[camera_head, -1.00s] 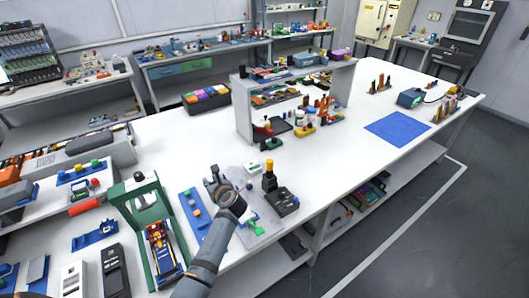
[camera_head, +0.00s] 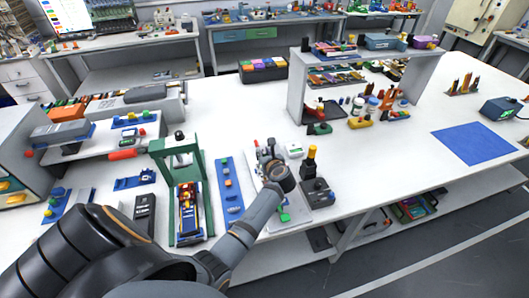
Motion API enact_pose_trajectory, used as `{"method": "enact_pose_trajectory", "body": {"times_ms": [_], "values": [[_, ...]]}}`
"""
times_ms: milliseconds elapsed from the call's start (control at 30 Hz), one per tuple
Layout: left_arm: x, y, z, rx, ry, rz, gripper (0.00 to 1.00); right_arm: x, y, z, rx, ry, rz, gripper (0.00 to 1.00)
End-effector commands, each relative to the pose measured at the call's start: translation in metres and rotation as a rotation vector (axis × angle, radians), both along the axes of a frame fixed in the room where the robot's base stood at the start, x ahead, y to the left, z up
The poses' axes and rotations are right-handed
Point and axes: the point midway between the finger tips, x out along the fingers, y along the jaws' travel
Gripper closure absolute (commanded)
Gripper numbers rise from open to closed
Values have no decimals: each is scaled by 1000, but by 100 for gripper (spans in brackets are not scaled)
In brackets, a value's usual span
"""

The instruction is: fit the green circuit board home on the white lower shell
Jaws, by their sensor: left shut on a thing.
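My left gripper (camera_head: 265,152) is over the far left part of a light grey mat (camera_head: 308,216) at the table's front edge. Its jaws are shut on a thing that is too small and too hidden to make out. A small white part (camera_head: 295,151) with a hint of green lies just right of the gripper; it may be the white lower shell, but I cannot be sure. A small green piece (camera_head: 285,217) lies at the mat's front, beside my forearm; I cannot tell whether it is the circuit board. My right gripper is not in view.
A black block with a yellow-topped post (camera_head: 312,165) stands right of the gripper. A blue strip (camera_head: 229,190) and a green press frame (camera_head: 181,150) stand to the left. A grey shelf (camera_head: 297,90) stands behind.

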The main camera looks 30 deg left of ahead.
Motion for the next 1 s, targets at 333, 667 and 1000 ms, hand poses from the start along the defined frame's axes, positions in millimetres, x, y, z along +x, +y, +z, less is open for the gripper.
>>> {"method": "enact_pose_trajectory", "body": {"times_ms": [333,667,1000], "values": [[0,0,-37,1,-1,-1,100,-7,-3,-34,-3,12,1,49],[0,0,-37,1,-1,0,100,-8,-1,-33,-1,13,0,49],[0,0,-37,1,-1,0,100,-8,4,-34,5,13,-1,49]]}}
